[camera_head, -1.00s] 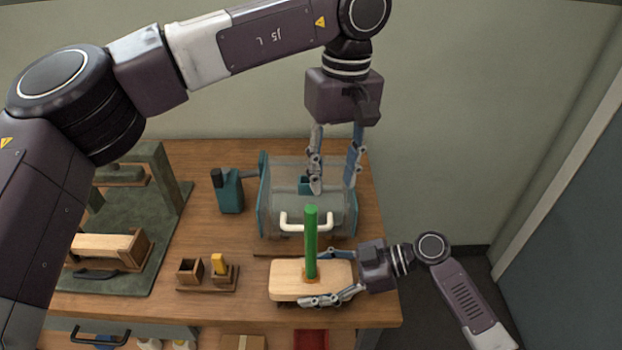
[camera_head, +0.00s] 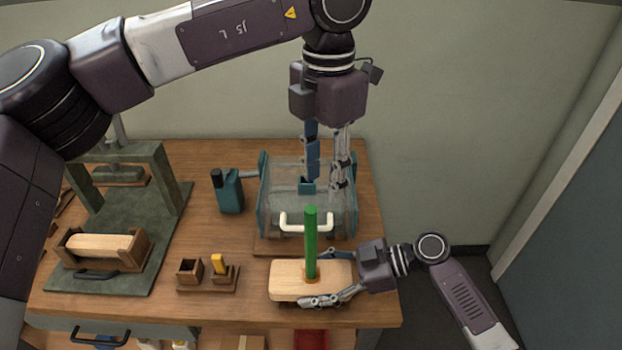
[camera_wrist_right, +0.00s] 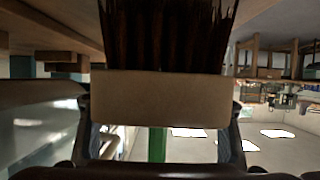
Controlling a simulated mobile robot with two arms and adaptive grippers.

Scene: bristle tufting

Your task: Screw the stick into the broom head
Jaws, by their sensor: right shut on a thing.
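The broom head (camera_head: 286,277) is a pale wooden block near the table's front right. The green stick (camera_head: 311,240) stands upright on it, with an orange-brown collar at its base. My right gripper (camera_head: 325,276) is shut on the broom head from the right. In the right wrist view the block (camera_wrist_right: 160,97) sits between the fingers, with dark bristles (camera_wrist_right: 170,35) and part of the green stick (camera_wrist_right: 157,145) showing. My left gripper (camera_head: 324,187) points down, open and empty, above and behind the stick, apart from it.
A clear drum-like machine with teal ends and a white handle (camera_head: 306,222) stands behind the stick. A teal bottle-like tool (camera_head: 229,191), small wooden holders (camera_head: 207,285) and a dark green press (camera_head: 125,255) with a wooden block are to the left.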

